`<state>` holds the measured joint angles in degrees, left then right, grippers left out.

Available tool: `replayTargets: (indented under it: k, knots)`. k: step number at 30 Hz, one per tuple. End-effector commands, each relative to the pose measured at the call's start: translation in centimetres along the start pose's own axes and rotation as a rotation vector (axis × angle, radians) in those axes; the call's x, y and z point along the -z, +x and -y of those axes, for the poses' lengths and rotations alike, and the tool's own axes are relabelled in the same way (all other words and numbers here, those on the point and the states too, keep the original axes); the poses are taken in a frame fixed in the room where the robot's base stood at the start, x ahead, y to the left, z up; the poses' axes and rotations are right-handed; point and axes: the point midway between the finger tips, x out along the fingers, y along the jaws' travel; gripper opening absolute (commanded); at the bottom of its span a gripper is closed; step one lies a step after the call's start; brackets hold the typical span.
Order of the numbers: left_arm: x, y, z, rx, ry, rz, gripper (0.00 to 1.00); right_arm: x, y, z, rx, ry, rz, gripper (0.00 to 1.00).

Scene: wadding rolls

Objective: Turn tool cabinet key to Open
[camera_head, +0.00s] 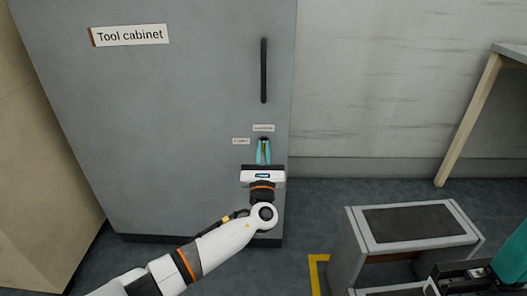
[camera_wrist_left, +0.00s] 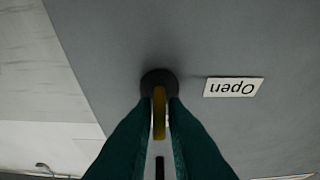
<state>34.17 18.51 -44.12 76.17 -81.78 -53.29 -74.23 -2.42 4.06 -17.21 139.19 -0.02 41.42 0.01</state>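The tool cabinet (camera_head: 180,120) is grey with its door shut. A yellow key (camera_wrist_left: 159,113) sits in a dark round lock (camera_wrist_left: 158,80); its flat head stands vertical in the left wrist view. My left gripper (camera_head: 263,146) is at the lock below the handle, with its teal fingertips (camera_wrist_left: 160,108) closed on both sides of the key head. An "Open" label (camera_wrist_left: 233,87) shows upside down beside the lock; in the head view a small label (camera_head: 241,141) is left of the lock and another (camera_head: 263,128) is above it. My right gripper (camera_head: 470,276) is partly in view, lower right.
A black vertical handle (camera_head: 264,70) is on the cabinet door above the lock. A grey step stool (camera_head: 354,243) stands on the floor at right, near a yellow floor marking (camera_head: 316,275). A wooden-legged table (camera_head: 468,120) is at far right.

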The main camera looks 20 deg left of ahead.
Motion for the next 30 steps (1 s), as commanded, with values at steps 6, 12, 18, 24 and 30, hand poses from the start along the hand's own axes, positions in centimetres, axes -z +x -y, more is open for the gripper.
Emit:
replayTargets:
  k: [6, 12, 18, 24, 30]
  knots:
    - [0.0, 0.0, 0.0, 0.0, 0.0, 0.0, 0.0, 0.0, 0.0, 0.0, 0.0, 0.0, 0.0, 0.0]
    - [-0.1, -0.1, 0.0, 0.008, -0.019, 0.0, 0.0, 0.0, -0.2, 0.0, 0.0, 0.0, -0.001, 0.0]
    - [-0.2, -0.1, -0.1, 0.04, -0.097, 0.0, 0.0, 0.2, -0.4, -0.1, -0.006, -0.002, 0.006, 0.0]
    - [-0.2, -0.2, -0.2, 0.098, -0.238, 0.0, 0.0, -0.3, 0.8, -0.1, -0.019, -0.009, 0.063, 0.0]
    - [-0.2, -0.1, -0.2, 0.171, -0.412, 0.0, 0.0, -0.5, 1.2, -0.2, -0.032, -0.012, 0.09, 0.0]
